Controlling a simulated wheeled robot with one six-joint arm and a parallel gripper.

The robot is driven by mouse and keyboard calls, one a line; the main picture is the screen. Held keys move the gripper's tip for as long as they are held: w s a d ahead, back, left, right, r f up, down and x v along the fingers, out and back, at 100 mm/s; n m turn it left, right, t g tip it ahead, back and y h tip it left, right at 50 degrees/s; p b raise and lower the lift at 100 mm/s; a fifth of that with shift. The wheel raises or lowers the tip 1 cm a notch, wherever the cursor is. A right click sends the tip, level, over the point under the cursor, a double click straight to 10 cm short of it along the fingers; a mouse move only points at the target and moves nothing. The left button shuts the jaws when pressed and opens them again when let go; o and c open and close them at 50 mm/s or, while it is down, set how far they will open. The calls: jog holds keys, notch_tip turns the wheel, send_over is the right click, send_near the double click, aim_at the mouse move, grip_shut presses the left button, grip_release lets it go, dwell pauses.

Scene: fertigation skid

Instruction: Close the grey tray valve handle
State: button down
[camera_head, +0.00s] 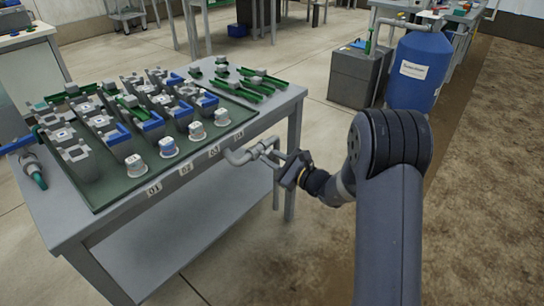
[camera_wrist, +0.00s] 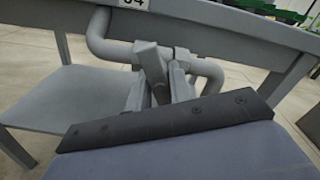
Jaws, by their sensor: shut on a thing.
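The grey valve handle (camera_wrist: 150,58) sits on a grey pipe at the front edge of the table, near its right end. In the wrist view the handle stands between the two fingers of my gripper (camera_wrist: 162,88), which is shut on it. In the head view my gripper (camera_head: 284,166) reaches the valve from the right. The fingers hide part of the handle, and its exact angle to the pipe is hard to tell. The grey pipe (camera_head: 238,157) bends out from below the tray's front edge.
A green tray (camera_head: 110,196) on the grey table (camera_head: 70,228) holds several grey, blue and green parts and white-capped cups. Labels 01 to 04 line the table's front edge. A blue barrel (camera_head: 418,75) and a grey box (camera_head: 354,80) stand behind my arm. The floor in front is clear.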

jog(key=m+p, duration=0.1)
jog(key=m, duration=0.4)
jog(key=shift+p, duration=0.4)
jog(key=shift+f+m, duration=0.1)
jog(key=shift+m, duration=0.2)
jog(key=c, duration=1.4)
grip_release()
jog(key=shift+o, duration=0.2)
jog(key=p+v, duration=0.1)
jog(key=v, duration=1)
jog(key=shift+p, duration=0.4)
jog(key=shift+a, duration=0.15)
